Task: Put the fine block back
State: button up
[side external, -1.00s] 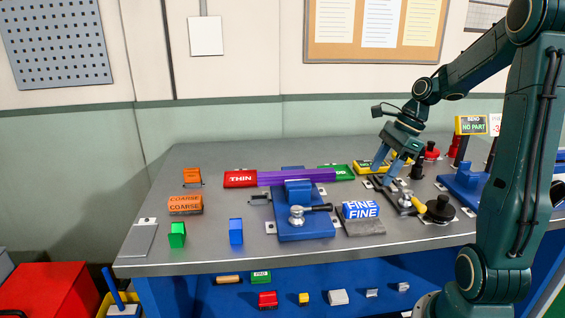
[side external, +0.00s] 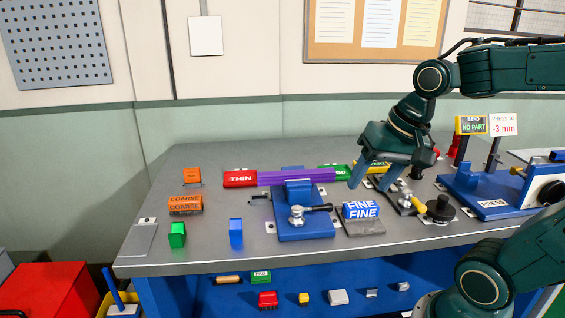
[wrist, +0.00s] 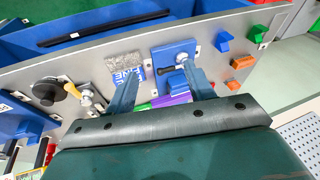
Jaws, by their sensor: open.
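The fine block (side external: 361,210) is blue with white FINE lettering. It rests on a grey pad (side external: 362,228) near the front middle of the bench. In the wrist view the fine block (wrist: 133,78) shows beyond the fingers, partly hidden by the left one. My gripper (side external: 372,190) is open and empty, above and behind the block, with its fingers pointing down and apart from it. It also shows at the bottom of the wrist view (wrist: 164,90).
A blue clamp fixture (side external: 305,225) stands left of the block. A black-knobbed fixture (side external: 437,210) is to the right. The orange COARSE block (side external: 185,205) sits at left.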

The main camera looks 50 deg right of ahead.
jog(key=shift+s+a+r+n+t, duration=0.1)
jog(key=shift+s+a+n+t, duration=0.15)
jog(key=shift+s+a+n, duration=0.75)
jog(key=shift+s+a+r+n+t, duration=0.15)
jog(key=shift+s+n, duration=0.4)
jog(key=shift+n, duration=1.05)
jog(key=shift+s+a+n+t, duration=0.3)
jog(key=shift+s+a+n, duration=0.35)
jog(key=shift+n, duration=0.65)
